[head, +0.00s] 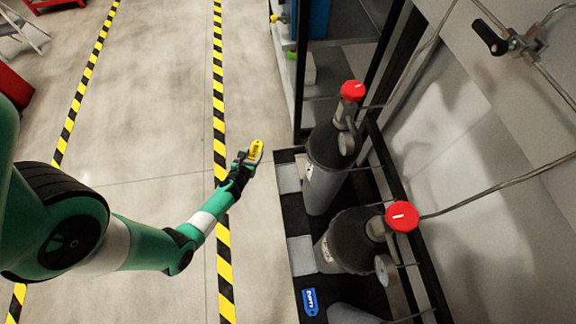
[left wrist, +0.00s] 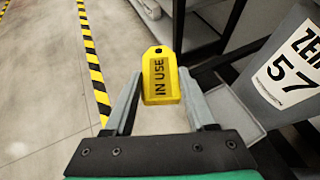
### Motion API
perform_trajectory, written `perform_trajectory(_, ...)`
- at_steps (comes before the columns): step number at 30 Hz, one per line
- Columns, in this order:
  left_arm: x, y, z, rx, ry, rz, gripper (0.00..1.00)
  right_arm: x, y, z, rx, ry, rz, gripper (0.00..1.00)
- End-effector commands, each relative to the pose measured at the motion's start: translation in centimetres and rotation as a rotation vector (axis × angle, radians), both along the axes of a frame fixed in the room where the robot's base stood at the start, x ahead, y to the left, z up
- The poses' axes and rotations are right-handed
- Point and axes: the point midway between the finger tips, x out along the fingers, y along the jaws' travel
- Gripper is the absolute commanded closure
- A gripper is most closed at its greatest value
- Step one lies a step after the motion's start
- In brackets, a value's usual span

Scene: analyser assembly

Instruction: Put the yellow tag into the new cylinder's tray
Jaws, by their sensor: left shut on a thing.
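The yellow tag (head: 257,148) is held at the end of my left gripper (head: 250,160), above the floor just left of the cylinder rack. In the left wrist view the tag (left wrist: 161,76) reads "IN USE" and sits between the two fingers of my left gripper (left wrist: 162,98). A grey cylinder (head: 324,165) with a red cap stands in the rack, with a pale tray (head: 289,178) at its front. A second grey cylinder (head: 350,245) stands nearer, with another pale tray (head: 301,254). I cannot tell which cylinder is new. My right gripper is out of view.
A blue tag (head: 310,301) lies at the rack's front, near a third, partly visible cylinder (head: 352,314). A dark frame post (head: 301,70) rises behind the rack. Pipes run from the cylinders to the right wall. The striped floor (head: 150,110) to the left is clear.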

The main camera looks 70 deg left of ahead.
Motion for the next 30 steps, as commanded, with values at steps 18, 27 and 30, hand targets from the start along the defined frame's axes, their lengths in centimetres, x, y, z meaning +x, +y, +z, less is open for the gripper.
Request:
perform_trajectory(18, 7.4, -7.9, -7.2, 0.001, 0.000, -0.005, 0.98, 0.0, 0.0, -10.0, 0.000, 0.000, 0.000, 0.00)
perform_trajectory(27, 9.0, -9.6, -9.1, 0.000, -0.001, 0.003, 0.98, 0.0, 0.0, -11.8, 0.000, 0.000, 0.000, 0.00)
perform_trajectory(30, 9.1, -9.7, -9.4, 0.001, -0.001, 0.002, 0.98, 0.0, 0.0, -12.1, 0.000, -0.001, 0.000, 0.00)
